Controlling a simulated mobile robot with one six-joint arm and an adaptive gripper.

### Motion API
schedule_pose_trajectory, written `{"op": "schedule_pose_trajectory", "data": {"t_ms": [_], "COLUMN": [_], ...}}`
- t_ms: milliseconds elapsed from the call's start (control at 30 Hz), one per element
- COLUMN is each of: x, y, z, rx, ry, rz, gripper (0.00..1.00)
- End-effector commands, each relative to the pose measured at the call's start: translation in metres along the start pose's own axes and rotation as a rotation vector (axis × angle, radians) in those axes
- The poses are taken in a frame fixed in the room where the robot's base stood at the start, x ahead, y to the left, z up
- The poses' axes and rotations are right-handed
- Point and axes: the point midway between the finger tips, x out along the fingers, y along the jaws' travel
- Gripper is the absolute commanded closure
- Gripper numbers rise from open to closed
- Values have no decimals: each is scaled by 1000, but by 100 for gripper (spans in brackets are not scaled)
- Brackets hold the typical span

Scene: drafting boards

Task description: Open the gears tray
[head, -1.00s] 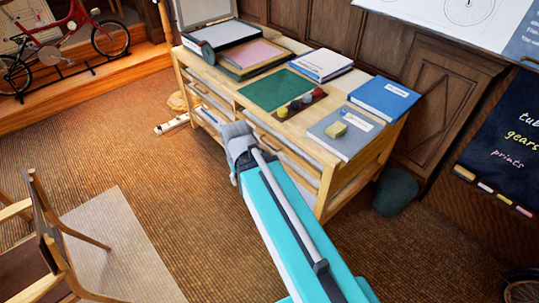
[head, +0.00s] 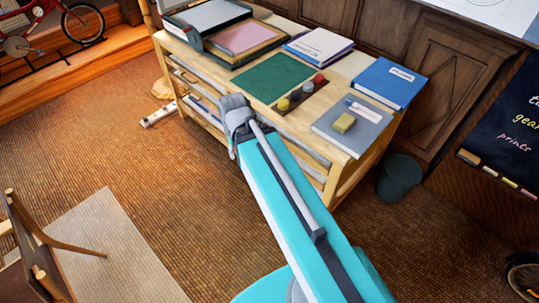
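The wooden drafting table (head: 338,129) has slim pale trays in its front below the top. Some trays (head: 196,92) show left of my arm and others (head: 303,153) show right of it. I cannot read a label on any, so I cannot tell which is the gears tray. No tray is clearly pulled out. My gripper (head: 238,115) is in front of the table's front side, near the middle. Its grey wrist end shows, but the fingers are hidden, so its opening and any contact are unclear. My arm covers part of the table front.
A bin (head: 398,178) stands right of the table. Open carpet lies between.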

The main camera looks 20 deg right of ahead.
Motion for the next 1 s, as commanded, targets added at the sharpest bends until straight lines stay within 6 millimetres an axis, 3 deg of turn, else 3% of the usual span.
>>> {"op": "schedule_pose_trajectory", "data": {"t_ms": [367,567,767,1000], "x": [0,10,36,81], "y": [0,2,10,25], "z": [0,-3,-11,-26], "rx": [0,-2,-14,-28], "ry": [0,3,12,30], "rz": [0,15,66,167], "gripper": [49,49,49,49]}}
